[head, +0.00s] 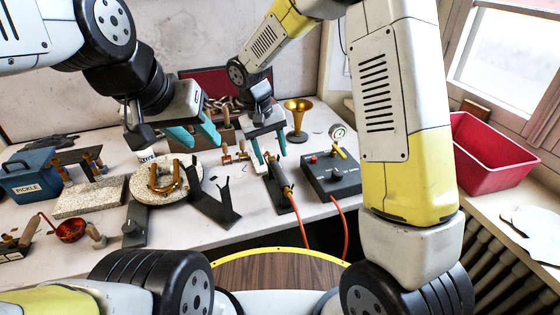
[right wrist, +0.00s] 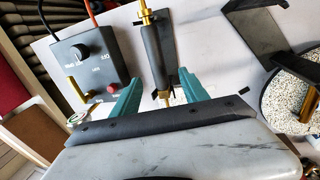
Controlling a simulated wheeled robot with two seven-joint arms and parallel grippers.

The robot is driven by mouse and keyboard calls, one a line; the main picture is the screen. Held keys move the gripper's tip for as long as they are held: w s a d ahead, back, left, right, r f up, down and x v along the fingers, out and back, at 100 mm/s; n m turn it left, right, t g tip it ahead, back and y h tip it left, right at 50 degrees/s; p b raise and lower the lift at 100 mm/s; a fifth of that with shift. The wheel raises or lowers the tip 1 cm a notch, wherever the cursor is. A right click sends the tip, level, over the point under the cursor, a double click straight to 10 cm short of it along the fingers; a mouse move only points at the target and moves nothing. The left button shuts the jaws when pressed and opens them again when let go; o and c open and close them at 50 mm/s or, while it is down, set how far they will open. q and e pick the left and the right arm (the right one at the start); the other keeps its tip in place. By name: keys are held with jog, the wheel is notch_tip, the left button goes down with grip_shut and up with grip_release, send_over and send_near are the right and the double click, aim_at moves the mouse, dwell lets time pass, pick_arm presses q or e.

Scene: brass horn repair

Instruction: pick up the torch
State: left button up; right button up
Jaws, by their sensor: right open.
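The torch (head: 280,174) has a dark body with brass ends and lies on a narrow dark rest on the bench, with an orange hose trailing from its near end. It also shows in the right wrist view (right wrist: 163,58). My right gripper (head: 270,152) is open over the torch's far end. In the right wrist view its teal fingers (right wrist: 164,92) stand one on each side of the torch's brass tip, with gaps; contact is not visible. My left gripper (head: 198,136) is open and empty above the round speckled plate's right side.
A dark control box (head: 332,178) with a gauge stands right of the torch. A black angled stand (head: 214,203) is left of it. A brass horn bell (head: 298,112) stands behind. A round speckled plate (head: 143,190) and blue box (head: 30,180) are further left; a red bin (head: 490,160) is right.

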aim_at(276, 168)
jog(key=f, duration=0.2)
jog(key=d+f, duration=0.1)
jog(key=f, duration=0.4)
jog(key=shift+w+d+f, duration=0.25)
jog(key=shift+d, duration=0.1)
grip_shut()
